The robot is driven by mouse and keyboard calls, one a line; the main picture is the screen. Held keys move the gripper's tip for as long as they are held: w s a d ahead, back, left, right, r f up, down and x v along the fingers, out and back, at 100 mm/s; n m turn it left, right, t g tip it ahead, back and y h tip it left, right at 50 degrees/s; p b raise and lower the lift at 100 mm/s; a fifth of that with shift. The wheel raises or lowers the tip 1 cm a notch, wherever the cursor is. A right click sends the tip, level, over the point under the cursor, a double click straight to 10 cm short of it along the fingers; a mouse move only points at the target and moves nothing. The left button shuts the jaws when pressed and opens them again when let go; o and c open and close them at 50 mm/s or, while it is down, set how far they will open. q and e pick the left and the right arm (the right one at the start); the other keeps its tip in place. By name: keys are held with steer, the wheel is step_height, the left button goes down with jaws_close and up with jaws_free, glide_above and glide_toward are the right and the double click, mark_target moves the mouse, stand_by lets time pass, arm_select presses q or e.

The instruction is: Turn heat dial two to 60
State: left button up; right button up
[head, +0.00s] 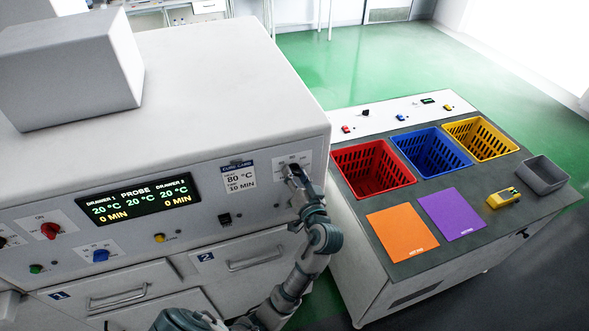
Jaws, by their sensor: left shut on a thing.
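A white oven-like machine has a front panel with a dial plate (281,161) at its right end, above the drawer marked 2 (250,262). My left gripper (294,172) reaches up from below to this plate and is shut on the dial there. The gripper hides the dial, so its pointer and setting cannot be read. The display (139,201) shows 20 °C and 0 min for drawer 1 and drawer 2, and 20 °C for the probe. A cure card (238,178) left of the plate reads 80 °C and 10 min. My right gripper is not in view.
Red (51,230) and blue (101,255) knobs and a yellow button (159,238) sit on the panel's left. A bench right of the machine holds red (372,168), blue (432,152) and yellow (481,139) baskets, orange and purple mats, and a grey bin (543,176).

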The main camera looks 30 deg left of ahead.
arm_select(q)
steer(key=shift+d+r+m+p, duration=0.1)
steer(key=shift+r+m+p, duration=0.1)
steer(key=shift+m+p, duration=0.85)
steer(key=shift+m, duration=0.25)
steer(key=shift+w, duration=0.1)
steer(key=o, duration=1.1)
steer(key=shift+d, duration=0.1)
steer(key=shift+o, duration=0.2)
steer(key=shift+d+f, duration=0.1)
steer(key=shift+d, duration=0.25)
steer(key=v, duration=1.2)
steer(key=shift+a, duration=0.25)
